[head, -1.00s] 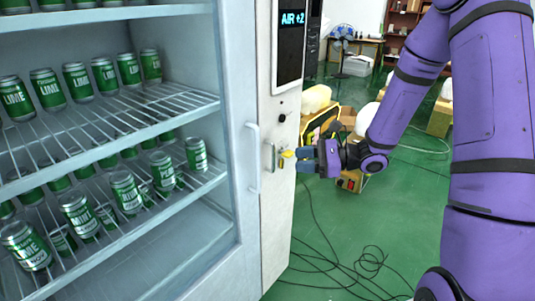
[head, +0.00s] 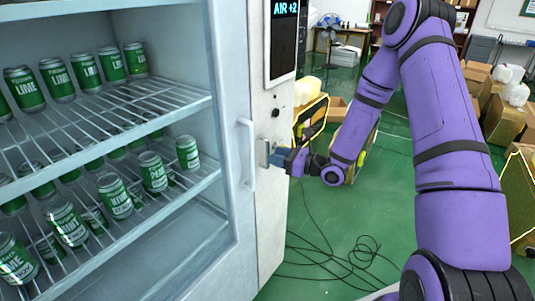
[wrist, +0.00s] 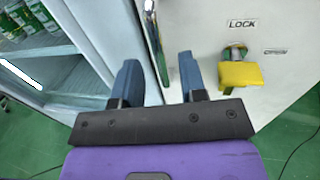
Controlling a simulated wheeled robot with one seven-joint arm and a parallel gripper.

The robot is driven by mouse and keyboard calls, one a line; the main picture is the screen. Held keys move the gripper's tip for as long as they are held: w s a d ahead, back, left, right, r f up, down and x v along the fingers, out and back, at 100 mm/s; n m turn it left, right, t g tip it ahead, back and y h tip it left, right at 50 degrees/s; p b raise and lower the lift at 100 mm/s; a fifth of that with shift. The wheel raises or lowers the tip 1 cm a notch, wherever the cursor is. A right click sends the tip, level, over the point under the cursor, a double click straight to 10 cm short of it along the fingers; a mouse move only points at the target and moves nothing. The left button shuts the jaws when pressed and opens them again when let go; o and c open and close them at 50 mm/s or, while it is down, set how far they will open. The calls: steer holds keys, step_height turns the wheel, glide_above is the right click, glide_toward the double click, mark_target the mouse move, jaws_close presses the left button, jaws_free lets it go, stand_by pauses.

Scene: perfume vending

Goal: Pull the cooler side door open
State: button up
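The cooler's side door is the pale narrow panel (head: 271,215) right of the glass front, and it looks shut. A metal handle (head: 264,151) sits on it; in the wrist view a shiny metal handle (wrist: 154,38) stands at the panel's edge. My gripper (head: 283,158) is close to this handle in the head view. In the wrist view my gripper (wrist: 159,75) has its two blue fingers spread, with the handle ahead of the gap between them. Whether they touch it, I cannot tell. A yellow key-like piece (wrist: 240,76) hangs below the LOCK label, right of the fingers.
A white vertical handle (head: 249,153) is on the glass door, just left. Shelves hold several green cans (head: 72,222). Loose black cables (head: 340,262) lie on the green floor. Boxes (head: 505,118) stand at the right.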

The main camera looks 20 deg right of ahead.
mark_target(268, 165)
steer(key=shift+x, duration=2)
jaws_close()
